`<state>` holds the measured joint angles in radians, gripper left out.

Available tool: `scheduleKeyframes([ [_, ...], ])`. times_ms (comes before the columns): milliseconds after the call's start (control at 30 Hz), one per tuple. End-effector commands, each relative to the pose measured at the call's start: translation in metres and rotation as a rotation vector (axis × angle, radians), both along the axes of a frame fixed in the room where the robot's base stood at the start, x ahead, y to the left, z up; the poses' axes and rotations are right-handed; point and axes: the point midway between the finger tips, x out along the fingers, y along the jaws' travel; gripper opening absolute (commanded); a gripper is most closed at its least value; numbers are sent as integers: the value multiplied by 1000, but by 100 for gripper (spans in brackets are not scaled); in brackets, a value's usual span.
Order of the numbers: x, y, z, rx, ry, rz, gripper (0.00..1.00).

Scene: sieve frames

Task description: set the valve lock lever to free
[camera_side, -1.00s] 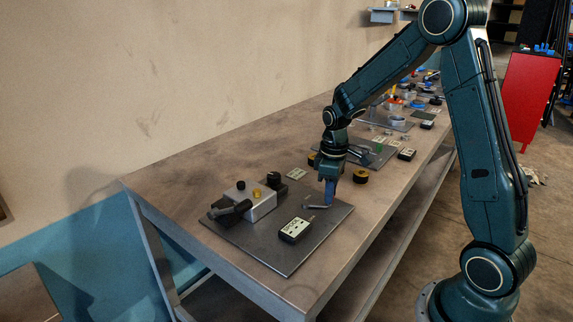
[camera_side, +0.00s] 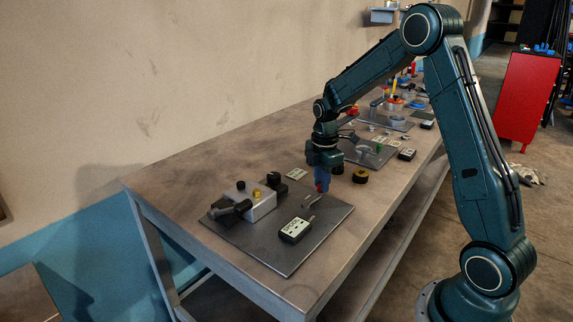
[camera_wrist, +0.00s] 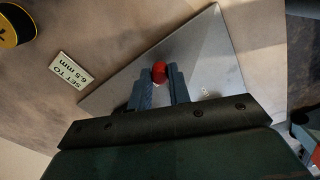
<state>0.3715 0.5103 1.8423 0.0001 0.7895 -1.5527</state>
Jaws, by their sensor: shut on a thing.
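My gripper (camera_side: 322,181) is over the right back part of the dark plate (camera_side: 265,246) in the side view. Its blue-grey fingers are shut on a red knob (camera_side: 322,188). In the wrist view the red knob (camera_wrist: 159,72) sits between the two fingertips of my gripper (camera_wrist: 160,84). A short grey lever (camera_side: 309,201) shows just below and left of the fingers and looks angled. The knob seems to be on its end, but the joint is too small to tell. No free or lock marking can be read.
A silver block (camera_side: 258,205) with black and yellow knobs and a dark handle stands left on the plate. A black box with a pale label (camera_side: 296,230) stands in front of the lever. A black ring (camera_side: 360,175) lies behind, and a "SET TO 6.5 mm" card (camera_wrist: 73,70) lies beside the plate.

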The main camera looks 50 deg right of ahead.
Motion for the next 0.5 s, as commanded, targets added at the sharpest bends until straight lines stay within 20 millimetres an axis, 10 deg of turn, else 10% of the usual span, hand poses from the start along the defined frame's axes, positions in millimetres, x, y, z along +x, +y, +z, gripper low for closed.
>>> scheduleKeyframes([
  [500,7,0,1,-1,-4,97,0],
])
